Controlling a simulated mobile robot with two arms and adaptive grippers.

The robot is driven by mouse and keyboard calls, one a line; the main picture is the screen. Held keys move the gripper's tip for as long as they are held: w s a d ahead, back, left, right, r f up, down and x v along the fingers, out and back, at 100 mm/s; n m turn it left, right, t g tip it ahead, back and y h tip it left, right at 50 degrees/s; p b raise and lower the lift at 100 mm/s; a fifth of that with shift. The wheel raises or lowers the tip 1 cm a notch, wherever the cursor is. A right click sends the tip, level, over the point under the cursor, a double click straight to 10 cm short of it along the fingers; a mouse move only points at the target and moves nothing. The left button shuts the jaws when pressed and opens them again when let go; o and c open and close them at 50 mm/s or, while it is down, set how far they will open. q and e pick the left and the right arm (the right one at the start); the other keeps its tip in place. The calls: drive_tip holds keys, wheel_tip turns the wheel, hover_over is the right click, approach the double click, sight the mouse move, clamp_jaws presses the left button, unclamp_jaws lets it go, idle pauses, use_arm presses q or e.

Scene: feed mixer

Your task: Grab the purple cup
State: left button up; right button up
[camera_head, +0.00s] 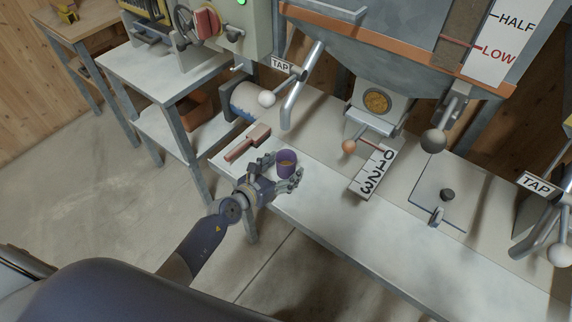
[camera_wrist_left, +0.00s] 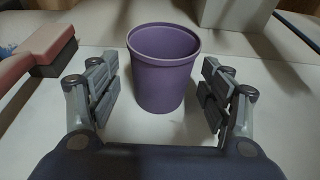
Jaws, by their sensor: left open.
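The purple cup (camera_head: 287,163) stands upright on the light bench, near its front edge. My left gripper (camera_head: 281,174) is at the cup, with its open fingers on either side of it. In the left wrist view the cup (camera_wrist_left: 165,70) stands just ahead, between and slightly beyond the two open fingers (camera_wrist_left: 160,95). A gap shows between the cup and each finger, so they look apart. My right gripper is not in view.
A brush with a reddish handle (camera_head: 240,149) lies left of the cup; it also shows in the left wrist view (camera_wrist_left: 40,50). A tap lever with a white ball (camera_head: 266,99) and a bent pipe (camera_head: 301,88) stand behind. A 0-1-2-3 scale plate (camera_head: 372,171) lies to the right.

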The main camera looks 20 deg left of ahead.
use_arm(q)
drive_tip(key=c, duration=1.2)
drive_tip(key=shift+c, duration=0.3)
drive_tip(key=shift+r, duration=0.15)
